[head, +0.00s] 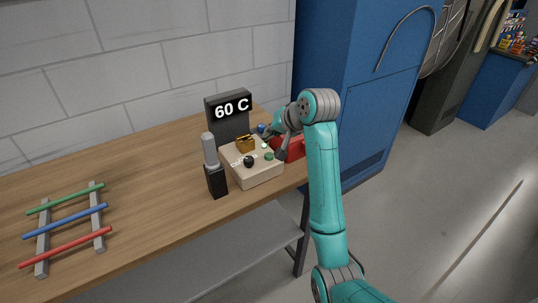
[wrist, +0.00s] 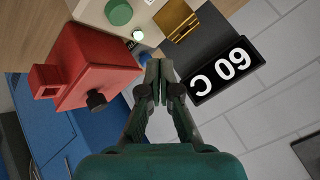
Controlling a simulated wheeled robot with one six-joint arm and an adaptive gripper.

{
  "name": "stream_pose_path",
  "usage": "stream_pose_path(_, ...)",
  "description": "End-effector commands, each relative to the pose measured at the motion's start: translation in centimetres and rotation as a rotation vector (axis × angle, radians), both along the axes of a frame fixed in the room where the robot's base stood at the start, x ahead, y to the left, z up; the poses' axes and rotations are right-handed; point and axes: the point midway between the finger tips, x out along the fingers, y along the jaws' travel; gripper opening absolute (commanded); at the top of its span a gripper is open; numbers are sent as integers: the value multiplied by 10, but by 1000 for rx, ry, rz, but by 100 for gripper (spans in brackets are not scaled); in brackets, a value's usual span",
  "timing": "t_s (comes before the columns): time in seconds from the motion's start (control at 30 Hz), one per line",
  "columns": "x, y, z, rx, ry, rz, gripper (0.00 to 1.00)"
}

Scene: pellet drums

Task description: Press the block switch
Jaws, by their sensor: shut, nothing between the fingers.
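A beige control box (head: 262,175) stands on the wooden table. On its top are a gold block-shaped piece (head: 245,144), a green round button (head: 269,156) and a black knob (head: 248,161). I take the gold piece as the block switch, but no label on it is readable. In the wrist view the gold piece (wrist: 177,20) lies ahead and slightly right of my gripper (wrist: 158,65), with a small whitish light or button (wrist: 138,34) and the green button (wrist: 118,11) to its left. My gripper's fingers are together and empty, apart from the gold piece.
A black display reading 60 C (head: 229,107) stands behind the box. A red box (head: 290,149) sits right of it, close beside my fingers in the wrist view (wrist: 90,65). A grey-and-black upright tool (head: 215,178) stands left. A coloured rod rack (head: 70,226) lies far left.

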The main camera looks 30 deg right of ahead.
Motion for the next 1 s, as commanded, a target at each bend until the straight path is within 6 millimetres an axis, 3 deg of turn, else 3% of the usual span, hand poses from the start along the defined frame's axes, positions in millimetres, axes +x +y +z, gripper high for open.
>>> stream_pose_path(0.13, -1, 0, -21, 2, 3, 0, 0)
stream_pose_path(0.4, 0, 0, -43, 1, 1, 0, 0)
stream_pose_path(1.0, 0, 0, -49, 0, 0, 0, 0)
